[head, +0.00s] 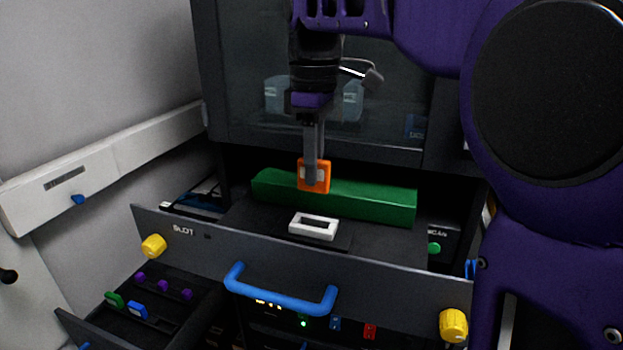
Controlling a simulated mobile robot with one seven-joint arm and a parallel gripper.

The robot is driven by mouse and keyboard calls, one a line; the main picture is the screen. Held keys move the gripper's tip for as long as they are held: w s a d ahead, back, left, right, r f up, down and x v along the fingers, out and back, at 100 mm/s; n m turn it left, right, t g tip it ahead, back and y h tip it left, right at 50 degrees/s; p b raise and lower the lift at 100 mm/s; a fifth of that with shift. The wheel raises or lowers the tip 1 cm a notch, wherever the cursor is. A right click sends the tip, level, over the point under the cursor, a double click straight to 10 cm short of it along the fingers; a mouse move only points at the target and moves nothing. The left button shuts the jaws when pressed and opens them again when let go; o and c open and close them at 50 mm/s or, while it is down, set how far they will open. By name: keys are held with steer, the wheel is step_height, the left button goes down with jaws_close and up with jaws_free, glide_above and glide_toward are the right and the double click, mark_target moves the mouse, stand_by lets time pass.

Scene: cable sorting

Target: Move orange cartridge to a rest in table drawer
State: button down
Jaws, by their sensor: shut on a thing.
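In the head view my gripper (313,168) points down and is shut on the orange cartridge (304,187), a small square piece with a pale patch on its front. The cartridge is in front of a long green block (375,200), above the open table drawer (180,240). Whether it touches anything is hard to tell. A white rectangular frame with a dark slot (313,219) lies in the drawer, just in front of and below the cartridge. The far side of the cartridge is hidden.
The drawer front has a blue handle (280,298) and yellow knobs (153,246) (453,325). A lower drawer at left holds green (114,299), blue (137,310) and purple pieces (163,285). A dark glass-fronted cabinet (235,128) stands behind.

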step_height(320, 180, up, 3)
steer(key=shift+f+p, duration=0.1)
steer(key=shift+p, duration=0.45)
steer(key=shift+r+p, duration=1.4)
steer(key=shift+p, duration=0.25)
